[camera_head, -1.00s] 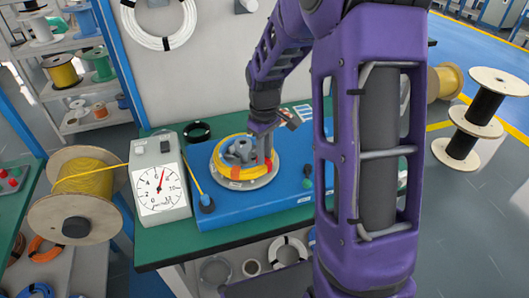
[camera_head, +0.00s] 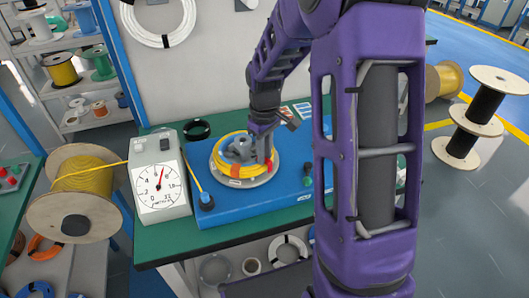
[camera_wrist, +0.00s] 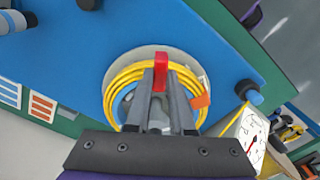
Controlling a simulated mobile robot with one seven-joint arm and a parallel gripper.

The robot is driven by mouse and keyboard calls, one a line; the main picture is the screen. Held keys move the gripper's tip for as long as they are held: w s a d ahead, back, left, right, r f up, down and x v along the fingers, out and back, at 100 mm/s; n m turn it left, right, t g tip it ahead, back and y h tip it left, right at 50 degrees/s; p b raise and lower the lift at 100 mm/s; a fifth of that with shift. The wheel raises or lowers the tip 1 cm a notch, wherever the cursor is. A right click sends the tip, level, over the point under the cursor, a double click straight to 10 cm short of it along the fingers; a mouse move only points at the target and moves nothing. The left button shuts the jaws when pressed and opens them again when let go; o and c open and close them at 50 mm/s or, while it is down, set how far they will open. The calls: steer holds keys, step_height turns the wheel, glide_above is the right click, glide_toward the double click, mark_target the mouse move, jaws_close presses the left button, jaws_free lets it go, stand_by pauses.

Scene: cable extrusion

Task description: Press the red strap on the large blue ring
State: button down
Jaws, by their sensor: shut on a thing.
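The red strap (camera_wrist: 161,72) is a small red piece at the far rim of the yellow cable coil (camera_wrist: 118,82). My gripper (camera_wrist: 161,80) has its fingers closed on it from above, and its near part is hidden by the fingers. I see no separate large blue ring. The coil is yellow and lies around a grey hub on a pale disc, with some blue showing inside it. In the head view my gripper (camera_head: 266,151) stands at the right side of the coil (camera_head: 222,160). An orange-red strap (camera_wrist: 200,101) sits elsewhere on the coil, near a white tag.
The disc is on a blue base plate (camera_head: 240,204) on a green bench (camera_head: 160,250). A large yellow cable spool (camera_head: 78,194) is farther left. A black ring (camera_head: 197,130) lies behind.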

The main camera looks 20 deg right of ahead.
steer(key=shift+f, duration=0.15)
steer(key=c, duration=0.7)
jaws_free()
steer(key=shift+r+p, duration=2.9)
steer(key=shift+r, duration=1.2)
